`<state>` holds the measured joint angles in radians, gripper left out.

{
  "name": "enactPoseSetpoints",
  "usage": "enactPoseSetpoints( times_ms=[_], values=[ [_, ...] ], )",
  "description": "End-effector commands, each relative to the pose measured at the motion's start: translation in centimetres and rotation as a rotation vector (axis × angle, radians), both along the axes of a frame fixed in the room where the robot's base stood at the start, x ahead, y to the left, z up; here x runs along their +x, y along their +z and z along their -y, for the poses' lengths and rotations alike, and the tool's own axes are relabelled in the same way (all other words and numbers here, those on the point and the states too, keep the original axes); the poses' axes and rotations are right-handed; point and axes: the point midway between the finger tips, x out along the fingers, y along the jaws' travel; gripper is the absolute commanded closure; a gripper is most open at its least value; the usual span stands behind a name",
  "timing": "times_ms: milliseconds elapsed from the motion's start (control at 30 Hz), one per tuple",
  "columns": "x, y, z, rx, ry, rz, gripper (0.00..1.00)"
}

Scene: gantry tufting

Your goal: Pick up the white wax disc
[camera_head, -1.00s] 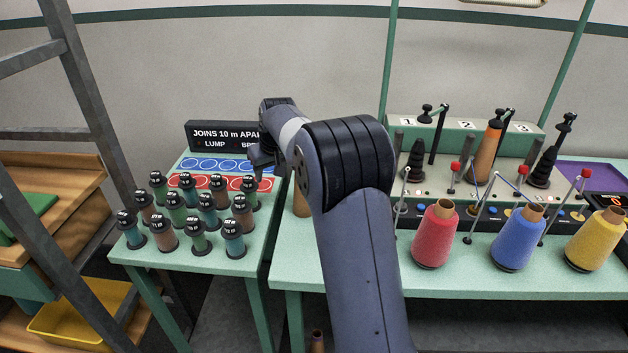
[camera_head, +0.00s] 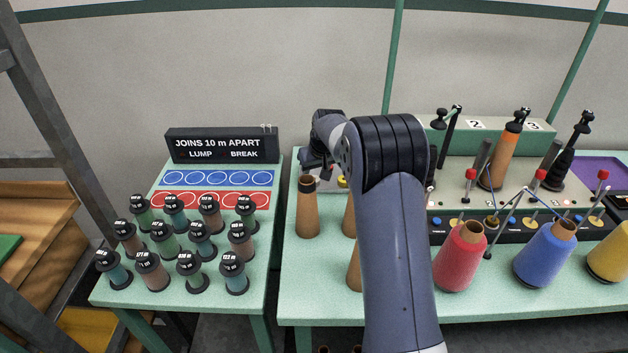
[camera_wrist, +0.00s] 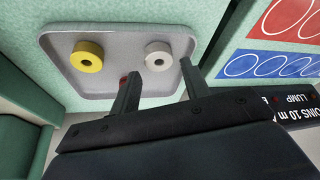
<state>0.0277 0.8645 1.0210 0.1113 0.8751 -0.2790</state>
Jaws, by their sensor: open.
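The white wax disc (camera_wrist: 150,49), a short ring with a dark centre hole, lies on a grey tray (camera_wrist: 116,85) in the wrist view. A yellow disc (camera_wrist: 84,61) lies left of it on the same tray. My gripper (camera_wrist: 160,70) is open and empty. In the wrist view the white disc appears between and just beyond its fingertips; I cannot tell the height gap. In the head view my gripper (camera_head: 318,162) hangs over the back left of the right-hand table, where the tray is mostly hidden and the white disc cannot be made out.
Brown cones (camera_head: 308,210) stand in front of the tray. Red (camera_head: 460,262) and blue (camera_head: 543,258) yarn cones stand to the right. A left table (camera_head: 262,262) holds several dark-capped bobbins. A black sign (camera_head: 222,144) stands at its back, beside my gripper.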

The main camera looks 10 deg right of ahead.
Motion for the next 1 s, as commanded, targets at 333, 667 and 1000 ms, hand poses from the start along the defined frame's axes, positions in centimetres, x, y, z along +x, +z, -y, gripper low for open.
enactPoseSetpoints(
  times_ms=[333, 667, 1000],
  values=[
    [1.1, -3.0, -0.1, 0.000, 0.000, 0.000, 0.56],
    [1.1, -3.0, -0.1, 0.000, 0.000, 0.000, 0.68],
    [1.1, -3.0, -0.1, 0.000, 0.000, 0.000, 0.89]
  ],
)
